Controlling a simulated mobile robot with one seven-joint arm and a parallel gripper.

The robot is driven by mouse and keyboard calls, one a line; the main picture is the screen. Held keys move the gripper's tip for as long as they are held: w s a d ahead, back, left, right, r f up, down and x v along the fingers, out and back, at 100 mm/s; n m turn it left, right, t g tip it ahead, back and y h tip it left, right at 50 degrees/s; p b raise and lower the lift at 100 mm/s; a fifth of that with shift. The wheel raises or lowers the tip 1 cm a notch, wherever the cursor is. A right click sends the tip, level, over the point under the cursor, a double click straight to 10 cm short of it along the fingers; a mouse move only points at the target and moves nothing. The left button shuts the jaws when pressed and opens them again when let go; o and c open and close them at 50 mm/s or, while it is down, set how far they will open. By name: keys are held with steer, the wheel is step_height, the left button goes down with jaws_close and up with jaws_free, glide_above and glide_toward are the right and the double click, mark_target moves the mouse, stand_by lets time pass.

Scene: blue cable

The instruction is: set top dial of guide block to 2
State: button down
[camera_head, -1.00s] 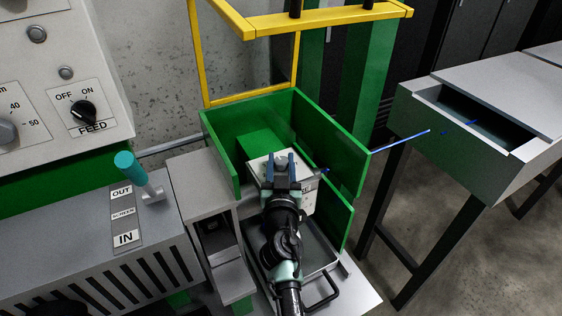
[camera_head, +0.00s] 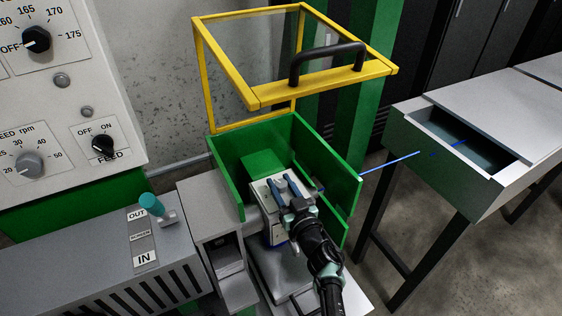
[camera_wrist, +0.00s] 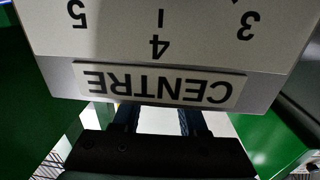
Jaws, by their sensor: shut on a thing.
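The guide block (camera_head: 262,194) is a pale box inside the green enclosure. Its top dial (camera_head: 282,186) is a small grey knob on the upper face. My gripper (camera_head: 282,187) reaches in from the lower right, its two blue fingers on either side of the knob and shut on it. In the wrist view the block's face (camera_wrist: 160,50) appears upside down, with the label CENTRE (camera_wrist: 160,86) and the numbers 5, 4 and 3. The fingers (camera_wrist: 158,120) pass behind the block's edge there, so their tips and the knob are hidden. The dial's setting cannot be read.
Green walls (camera_head: 335,170) enclose the block closely. A yellow guard frame (camera_head: 320,86) with a black handle stands raised above. A lever with a teal knob (camera_head: 151,204) and the control panel (camera_head: 60,100) are left.

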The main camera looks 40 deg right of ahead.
steer(key=n+y, duration=0.1)
steer(key=y+b, duration=0.1)
steer(key=shift+d+f+n+t+y, duration=0.15)
steer(key=shift+d+n+t+y, duration=0.15)
steer(key=shift+n, duration=0.1)
steer(key=n+y+b, duration=0.1)
steer(key=y+b, duration=0.1)
steer(key=y, duration=0.1)
steer(key=shift+a+f+n, duration=0.15)
steer(key=shift+f+n, duration=0.05)
steer(key=shift+n, duration=0.2)
steer(key=n+y+b, duration=0.2)
steer(key=y+b, duration=0.1)
steer(key=b, duration=0.2)
steer(key=shift+y, duration=0.3)
steer(key=n+y+b, duration=0.1)
steer(key=b, duration=0.1)
steer(key=shift+a+r+y+b, duration=0.1)
steer(key=shift+a+y+b, duration=0.05)
steer(key=shift+y+b, duration=0.2)
steer(key=shift+r+n+g+y+b, duration=0.2)
steer(key=shift+n+g+y+b, duration=0.05)
steer(key=shift+n+g+b, duration=0.2)
steer(key=shift+c, duration=2.3)
jaws_free()
